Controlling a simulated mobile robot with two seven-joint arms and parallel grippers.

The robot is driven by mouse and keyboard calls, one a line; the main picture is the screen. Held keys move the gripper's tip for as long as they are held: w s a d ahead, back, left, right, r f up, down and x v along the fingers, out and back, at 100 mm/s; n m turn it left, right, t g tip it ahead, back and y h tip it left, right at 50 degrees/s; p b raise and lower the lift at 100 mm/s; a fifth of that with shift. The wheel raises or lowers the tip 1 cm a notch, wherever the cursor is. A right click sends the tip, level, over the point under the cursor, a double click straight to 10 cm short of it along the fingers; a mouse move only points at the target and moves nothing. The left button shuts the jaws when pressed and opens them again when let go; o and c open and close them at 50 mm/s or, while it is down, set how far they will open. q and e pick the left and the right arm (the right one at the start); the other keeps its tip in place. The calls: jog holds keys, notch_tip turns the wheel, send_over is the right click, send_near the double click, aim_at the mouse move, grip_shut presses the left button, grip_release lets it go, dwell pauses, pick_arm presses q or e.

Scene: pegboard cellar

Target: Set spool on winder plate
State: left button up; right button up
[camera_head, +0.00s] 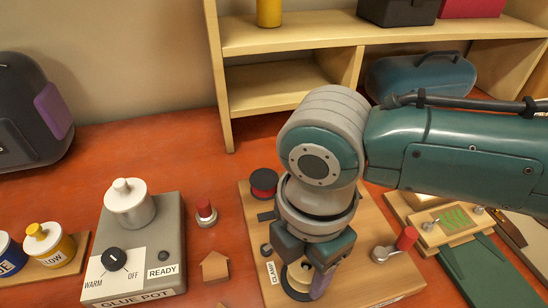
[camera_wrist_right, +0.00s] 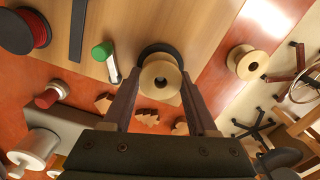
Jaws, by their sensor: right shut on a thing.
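My right gripper (camera_head: 305,275) points down over the wooden winder board (camera_head: 375,285). It is shut on a pale wooden spool (camera_head: 299,272), which also shows between the two fingers in the right wrist view (camera_wrist_right: 160,80). A black round plate (camera_head: 294,291), apparently the winder plate, lies beneath the spool. Its dark rim shows behind the spool in the right wrist view (camera_wrist_right: 160,48). I cannot tell whether the spool touches the plate. My left gripper is not in view.
A red-and-black spool (camera_head: 264,183) sits at the board's back left. A red-handled crank (camera_head: 400,243) stands to the right. A green-tipped lever (camera_wrist_right: 103,50) is near the plate. The glue pot (camera_head: 140,245) stands left. Another wooden spool (camera_wrist_right: 247,62) shows in the wrist view.

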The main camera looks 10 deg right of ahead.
jog(key=o, duration=1.4)
jog(key=shift+c, duration=0.2)
jog(key=shift+o, duration=0.6)
jog(key=shift+r, duration=0.1)
notch_tip(320, 180, up, 7)
jog(key=p, duration=0.7)
jog(key=shift+p, duration=0.3)
